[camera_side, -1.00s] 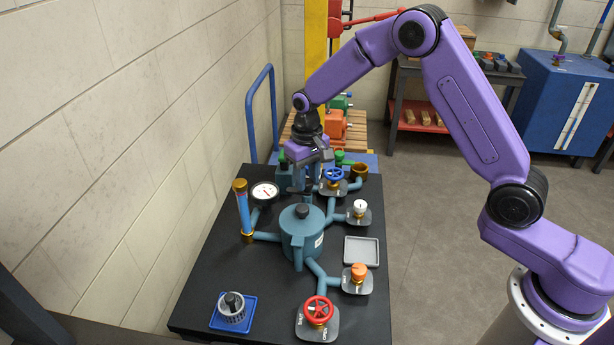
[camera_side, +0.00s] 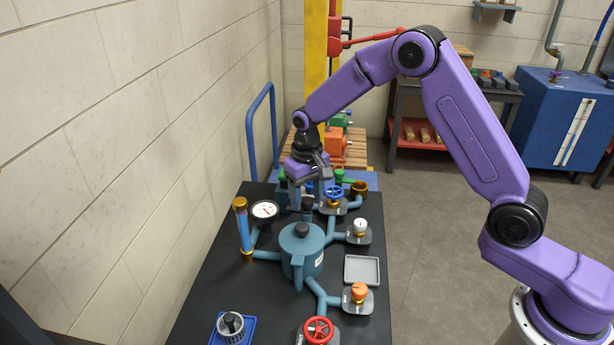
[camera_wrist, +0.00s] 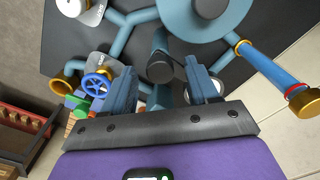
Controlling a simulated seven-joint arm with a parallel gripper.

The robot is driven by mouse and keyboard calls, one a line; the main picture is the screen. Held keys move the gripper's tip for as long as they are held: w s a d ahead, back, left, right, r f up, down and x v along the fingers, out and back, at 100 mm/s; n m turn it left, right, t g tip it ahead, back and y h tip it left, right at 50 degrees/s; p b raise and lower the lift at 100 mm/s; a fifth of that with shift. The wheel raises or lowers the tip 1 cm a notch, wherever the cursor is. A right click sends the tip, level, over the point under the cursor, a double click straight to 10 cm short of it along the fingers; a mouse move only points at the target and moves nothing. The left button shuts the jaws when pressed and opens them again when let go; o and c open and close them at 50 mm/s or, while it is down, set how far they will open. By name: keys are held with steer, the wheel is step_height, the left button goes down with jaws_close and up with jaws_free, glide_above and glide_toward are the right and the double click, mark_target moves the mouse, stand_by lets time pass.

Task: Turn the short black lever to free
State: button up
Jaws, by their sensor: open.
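My gripper (camera_wrist: 161,78) is open, with one finger on each side of this part and gaps visible to both. In the side view my gripper (camera_side: 307,200) points down just behind the teal pot (camera_side: 302,255), at the far end of the black table. There the fingers largely hide the lever. The pot's black cap (camera_wrist: 210,8) is at the top of the wrist view.
A blue handwheel (camera_side: 335,193) stands close to the right of my gripper, a gauge (camera_side: 265,210) to its left. A glass tube (camera_side: 243,226) with brass ends rises at the left. White (camera_side: 361,227), orange (camera_side: 359,291) and red (camera_side: 318,329) valves line the right and front.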

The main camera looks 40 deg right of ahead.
mark_target(307, 200)
step_height(307, 200, up, 17)
stand_by(0.5)
steer(key=shift+r, duration=0.1)
steer(key=s+a+f+n, duration=0.15)
steer(key=s+n, duration=0.55)
steer(key=s, duration=1.1)
steer(key=s+d+f+n, duration=0.2)
steer(key=s+d+n, duration=0.1)
steer(key=s, duration=0.6)
steer(key=s+d+f+n, duration=0.2)
steer(key=s+d, duration=0.2)
steer(key=s, duration=0.6)
steer(key=shift+d+f+n, duration=0.25)
steer(key=shift+d+n, duration=0.1)
steer(key=shift+n, duration=0.05)
